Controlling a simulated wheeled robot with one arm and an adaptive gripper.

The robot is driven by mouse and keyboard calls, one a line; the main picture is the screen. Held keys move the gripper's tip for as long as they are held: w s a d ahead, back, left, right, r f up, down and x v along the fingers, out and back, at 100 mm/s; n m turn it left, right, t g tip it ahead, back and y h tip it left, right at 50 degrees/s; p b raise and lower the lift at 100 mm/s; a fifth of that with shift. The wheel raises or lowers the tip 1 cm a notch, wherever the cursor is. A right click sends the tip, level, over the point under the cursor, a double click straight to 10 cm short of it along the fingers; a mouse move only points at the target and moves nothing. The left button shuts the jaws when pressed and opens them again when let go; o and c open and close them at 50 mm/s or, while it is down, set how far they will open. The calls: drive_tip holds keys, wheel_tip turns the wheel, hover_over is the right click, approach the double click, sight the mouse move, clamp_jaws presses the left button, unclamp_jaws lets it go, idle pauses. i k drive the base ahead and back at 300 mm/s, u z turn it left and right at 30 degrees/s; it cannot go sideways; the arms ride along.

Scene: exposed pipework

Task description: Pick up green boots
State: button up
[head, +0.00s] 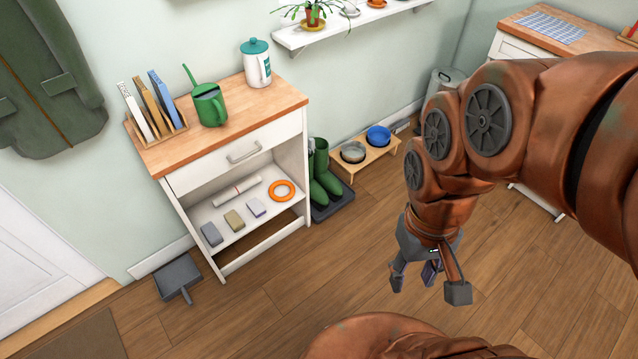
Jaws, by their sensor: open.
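The green boots (324,178) stand upright as a pair on a dark boot tray (336,204) on the floor. They are just right of the white cabinet, which hides part of their left side. My gripper (428,283) hangs above the open wooden floor, to the right of the boots and nearer to me. Its fingers are spread, pointing down, with nothing between them. The gripper and the boots are well apart.
The white cabinet (243,141) with a wooden top holds a green watering can (209,105), a white jar and books. A wooden bowl stand (368,158) sits right of the boots. A dustpan (179,279) lies at left. The middle floor is clear.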

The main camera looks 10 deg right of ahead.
sight(324, 185)
drive_tip(key=z, duration=0.05)
drive_tip(key=i, duration=1)
drive_tip(key=u, duration=0.65)
